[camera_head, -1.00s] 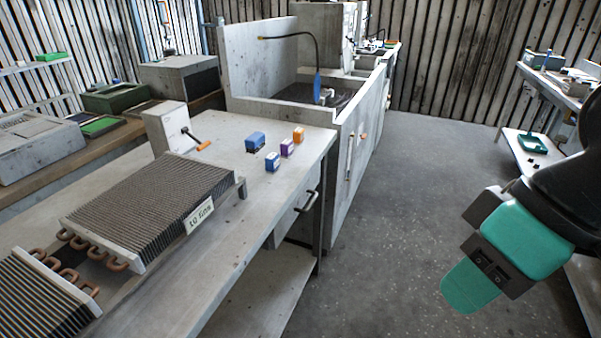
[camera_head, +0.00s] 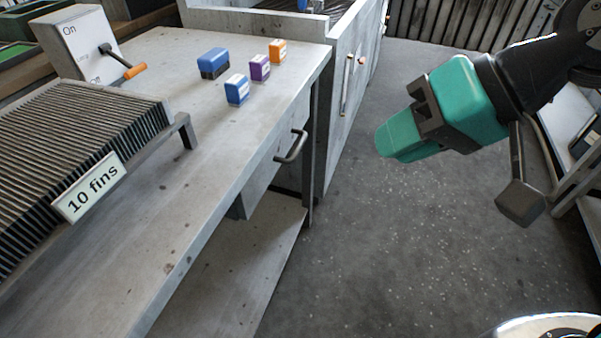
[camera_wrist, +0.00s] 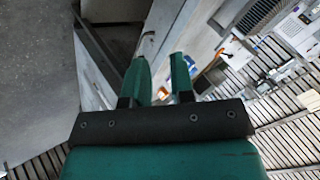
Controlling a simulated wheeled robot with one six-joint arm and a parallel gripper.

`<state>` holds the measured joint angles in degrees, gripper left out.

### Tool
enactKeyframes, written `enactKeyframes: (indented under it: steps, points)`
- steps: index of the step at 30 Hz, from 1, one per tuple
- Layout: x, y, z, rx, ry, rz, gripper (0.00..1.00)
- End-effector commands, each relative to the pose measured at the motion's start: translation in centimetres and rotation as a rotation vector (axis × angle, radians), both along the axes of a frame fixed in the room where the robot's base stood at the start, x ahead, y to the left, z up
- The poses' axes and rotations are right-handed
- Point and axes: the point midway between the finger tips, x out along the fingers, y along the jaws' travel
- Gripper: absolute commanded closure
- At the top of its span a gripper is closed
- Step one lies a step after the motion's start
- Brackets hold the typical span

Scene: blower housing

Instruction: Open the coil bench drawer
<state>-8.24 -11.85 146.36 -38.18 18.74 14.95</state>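The coil bench (camera_head: 205,150) has a grey drawer (camera_head: 262,178) under its top near the far right end. The drawer front sits close under the bench edge and looks shut. A dark curved bar handle (camera_head: 291,147) stands out from its front. My gripper (camera_head: 392,142) is in the air over the aisle, right of the handle and apart from it, fingers pointing left toward the bench. In the wrist view my gripper (camera_wrist: 160,62) shows two green fingers with a gap between them and nothing held.
A finned coil with a "10 fins" label (camera_head: 90,188), a white box with an orange-tipped lever (camera_head: 80,42) and several small blocks (camera_head: 237,90) stand on the bench. A grey sink cabinet (camera_head: 345,75) adjoins beyond. The aisle floor (camera_head: 390,235) is clear.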

Motion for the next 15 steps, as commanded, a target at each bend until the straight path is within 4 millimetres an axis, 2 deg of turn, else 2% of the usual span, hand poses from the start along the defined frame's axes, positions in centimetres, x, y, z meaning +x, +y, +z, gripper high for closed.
enactKeyframes:
  steps: [1,3,9,15]
  points:
    - [0.9,0.3,-4.2,0.055,0.001,-0.054,0.77]
    - [2.3,0.7,-6.4,0.144,0.001,-0.131,0.77]
    - [6.1,0.8,-12.3,0.410,0.016,-0.356,0.77]
    - [9.3,-0.3,-16.1,0.652,0.040,-0.540,0.77]
